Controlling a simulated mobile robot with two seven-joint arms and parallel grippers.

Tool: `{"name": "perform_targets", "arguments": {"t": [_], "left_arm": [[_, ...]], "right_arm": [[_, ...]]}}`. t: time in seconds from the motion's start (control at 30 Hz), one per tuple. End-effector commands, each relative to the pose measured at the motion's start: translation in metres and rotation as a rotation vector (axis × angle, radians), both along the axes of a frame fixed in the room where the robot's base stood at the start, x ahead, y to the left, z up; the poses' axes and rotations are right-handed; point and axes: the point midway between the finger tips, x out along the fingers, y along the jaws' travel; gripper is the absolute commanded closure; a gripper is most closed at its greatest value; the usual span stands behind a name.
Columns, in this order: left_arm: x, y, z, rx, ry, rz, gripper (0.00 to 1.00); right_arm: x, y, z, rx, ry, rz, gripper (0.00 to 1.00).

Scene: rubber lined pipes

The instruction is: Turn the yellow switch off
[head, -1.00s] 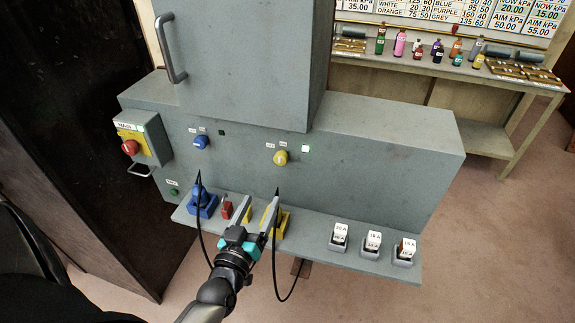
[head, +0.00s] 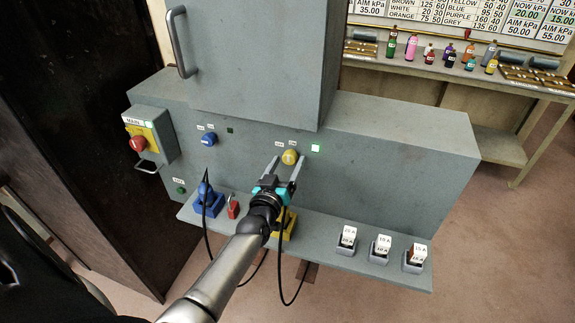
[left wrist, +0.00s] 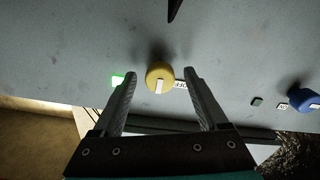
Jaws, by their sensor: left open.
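The yellow switch (head: 289,157) is a round knob on the front of the grey cabinet, with a lit green lamp (head: 316,148) to its right. In the left wrist view the yellow switch (left wrist: 160,77) shows a white pointer mark, and an "OFF" label (left wrist: 181,85) is partly hidden beside it. My left gripper (head: 283,165) is open, with its fingers pointing at the panel. In the left wrist view the open fingers (left wrist: 160,78) stand on either side of the knob, with gaps showing. I cannot tell whether the fingertips reach the panel. My right gripper does not show.
A blue switch (head: 208,139) and a red main switch (head: 138,143) are to the left. The shelf (head: 320,252) below holds a blue plug (head: 208,201), a red padlock-like piece (head: 233,207), a yellow plug (head: 287,229) and three labelled blocks (head: 381,246). Black cables hang down.

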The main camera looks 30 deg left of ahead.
Motion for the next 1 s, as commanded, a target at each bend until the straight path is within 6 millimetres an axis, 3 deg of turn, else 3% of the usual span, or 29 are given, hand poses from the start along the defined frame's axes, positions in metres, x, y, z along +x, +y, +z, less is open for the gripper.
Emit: {"name": "perform_targets", "arguments": {"t": [0.37,1.0], "left_arm": [[0.0046,0.0009,0.0005,0.000,0.000,0.000,0.24],[0.0042,0.0009,0.0002,0.000,0.000,0.000,0.95]], "right_arm": [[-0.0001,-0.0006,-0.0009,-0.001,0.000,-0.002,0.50],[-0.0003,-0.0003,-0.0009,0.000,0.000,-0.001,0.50]]}}
